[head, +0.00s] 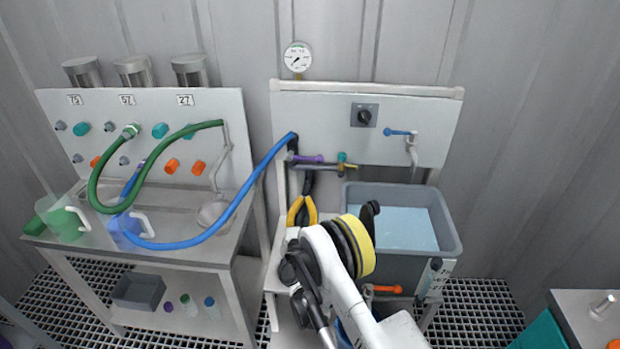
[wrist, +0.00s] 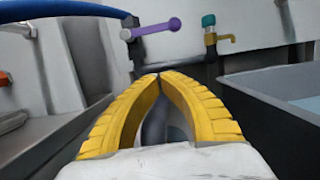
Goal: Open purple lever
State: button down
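In the wrist view the purple lever (wrist: 156,29) is beyond and above my fingertips, tilted slightly up to the right. My gripper (head: 302,200) has yellow ribbed fingers and is in front of and below the lever, apart from it. In the wrist view the tips of my gripper (wrist: 160,75) come together with nothing between them.
A brass tap with a teal knob (wrist: 209,28) is close right of the lever. A blue hose (head: 237,203) joins the fitting at the left. A grey water basin (head: 448,229) stands to the right. A blue-handled tap (head: 399,133) is above it.

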aim_at(305, 158)
jog(key=w+r+b, duration=0.1)
jog(key=w+r, duration=0.5)
jog(key=w, duration=0.3)
jog(key=shift+w+d+r, duration=0.15)
jog(key=shift+w, duration=0.2)
jog(key=shift+d+r+n+y, duration=0.2)
jog(key=shift+n+y, duration=0.2)
jog(key=shift+n, duration=0.6)
